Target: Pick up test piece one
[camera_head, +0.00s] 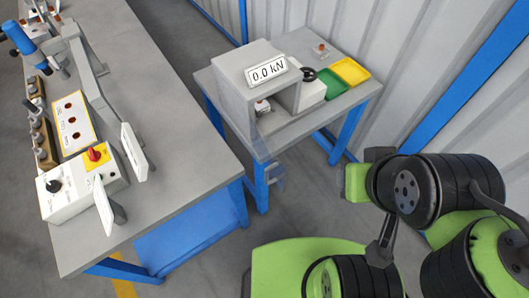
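No piece can be read as test piece one. A wooden rack (45,150) at the left of the long bench holds several small grey pieces (36,112), too small to tell apart. Beside it lies a yellow-edged white card (73,123) with several reddish-brown round spots and unreadable print. My green and black arm fills the lower right of the view. No gripper fingers can be made out, so what they hold is hidden.
A control box (82,185) with a red knob and upright white plates (133,152) stand at the long bench's near end. A grey press (252,75) reading 0.0 kN, a green tray (323,113) and a yellow tray (350,71) occupy the small table. Floor shows between the tables.

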